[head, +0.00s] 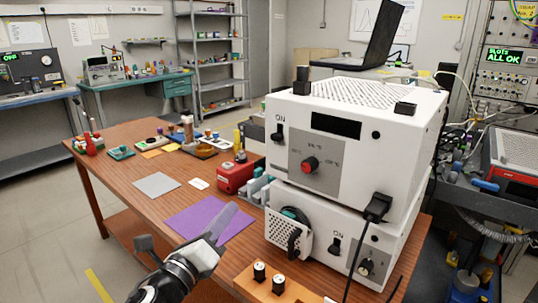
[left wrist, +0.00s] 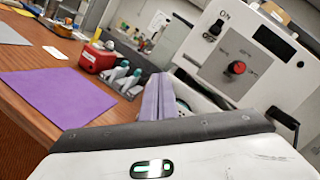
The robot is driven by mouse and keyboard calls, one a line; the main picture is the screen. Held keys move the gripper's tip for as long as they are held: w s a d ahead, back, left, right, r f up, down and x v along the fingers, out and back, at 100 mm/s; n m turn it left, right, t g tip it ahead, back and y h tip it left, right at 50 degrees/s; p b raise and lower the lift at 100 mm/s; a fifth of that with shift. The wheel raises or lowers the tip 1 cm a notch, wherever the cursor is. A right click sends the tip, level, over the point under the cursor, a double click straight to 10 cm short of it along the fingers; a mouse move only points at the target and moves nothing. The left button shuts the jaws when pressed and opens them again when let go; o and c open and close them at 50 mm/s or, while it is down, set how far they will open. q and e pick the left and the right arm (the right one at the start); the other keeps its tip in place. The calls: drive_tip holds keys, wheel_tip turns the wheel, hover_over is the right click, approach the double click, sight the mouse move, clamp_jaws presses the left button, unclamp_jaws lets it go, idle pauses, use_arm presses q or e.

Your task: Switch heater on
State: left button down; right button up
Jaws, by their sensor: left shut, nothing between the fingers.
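A white heater box (head: 352,137) sits on top of another white unit at the table's right end. Its front has a black rocker switch (head: 278,134) marked ON, a red dial (head: 310,164) with degree marks and a dark, blank display (head: 335,128). The left wrist view also shows the switch (left wrist: 215,28) and dial (left wrist: 236,67). My left gripper (head: 229,211) is shut and empty, above the table to the left of and below the switch, apart from the box. Its closed fingers show in the left wrist view (left wrist: 158,88). My right gripper is not in view.
A black plug and cable (head: 376,208) hang at the front. A purple sheet (head: 208,222), a red box (head: 236,175) and small parts lie on the wooden table. A laptop (head: 365,40) stands behind.

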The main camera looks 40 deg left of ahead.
sight(280, 157)
use_arm(q)
drive_tip(key=d+r+m+h, duration=0.1)
drive_tip(key=m+h, duration=0.1)
drive_tip(key=m, duration=0.2)
drive_tip(key=w+d+r+m+t+h, duration=0.1)
drive_tip(key=r+m+h, duration=0.1)
drive_tip(key=m, duration=0.1)
drive_tip(key=r+m+t+h, duration=0.1)
drive_tip(key=r+m, duration=0.1)
drive_tip(key=m, duration=0.2)
drive_tip(key=shift+w+d+m+h, duration=0.15)
drive_tip(key=shift+d+m+h, duration=0.15)
drive_tip(key=shift+d+h, duration=0.1)
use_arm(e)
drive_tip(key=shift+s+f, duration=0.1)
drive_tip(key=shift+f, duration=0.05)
